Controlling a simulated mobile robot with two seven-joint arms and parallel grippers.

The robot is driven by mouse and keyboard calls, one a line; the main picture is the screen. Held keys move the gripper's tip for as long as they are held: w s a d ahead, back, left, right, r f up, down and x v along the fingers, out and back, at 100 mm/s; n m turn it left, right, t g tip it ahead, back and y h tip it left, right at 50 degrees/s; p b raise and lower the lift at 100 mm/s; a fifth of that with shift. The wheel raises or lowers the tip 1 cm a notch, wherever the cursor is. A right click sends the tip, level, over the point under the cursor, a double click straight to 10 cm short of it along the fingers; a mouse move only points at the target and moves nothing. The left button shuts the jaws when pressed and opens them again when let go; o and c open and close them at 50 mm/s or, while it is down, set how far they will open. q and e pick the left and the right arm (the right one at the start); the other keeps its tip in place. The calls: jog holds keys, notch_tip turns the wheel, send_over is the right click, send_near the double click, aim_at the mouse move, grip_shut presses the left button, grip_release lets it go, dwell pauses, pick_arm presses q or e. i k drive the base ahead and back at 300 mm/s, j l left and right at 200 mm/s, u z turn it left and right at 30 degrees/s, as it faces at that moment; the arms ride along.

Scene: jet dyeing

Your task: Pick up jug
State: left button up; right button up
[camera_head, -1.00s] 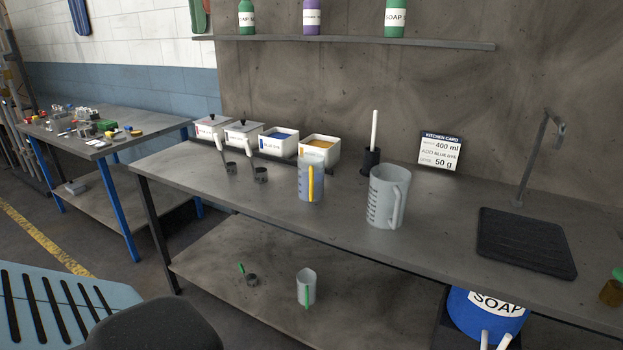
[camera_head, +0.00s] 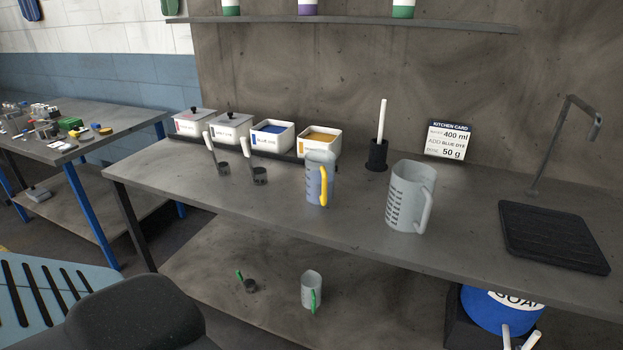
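A large grey translucent jug (camera_head: 408,197) with printed marks stands upright on the workbench, its handle facing right and toward me. A smaller bluish jug (camera_head: 318,180) with a yellow handle stands upright to its left. A small pale jug (camera_head: 311,289) with a green handle stands on the lower shelf. None of the jugs is held. Neither of my grippers is in view.
The workbench (camera_head: 260,209) also bears white dye boxes (camera_head: 318,146), two dark scoops (camera_head: 260,175), a black holder (camera_head: 377,156), a kitchen card (camera_head: 448,141), a black mat (camera_head: 552,237) and a tap (camera_head: 566,130). A blue soap bucket (camera_head: 490,312) is below. The bench's front left is clear.

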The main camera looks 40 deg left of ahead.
aim_at(319, 165)
jog(key=j, duration=1.7)
jog(key=i, duration=0.05)
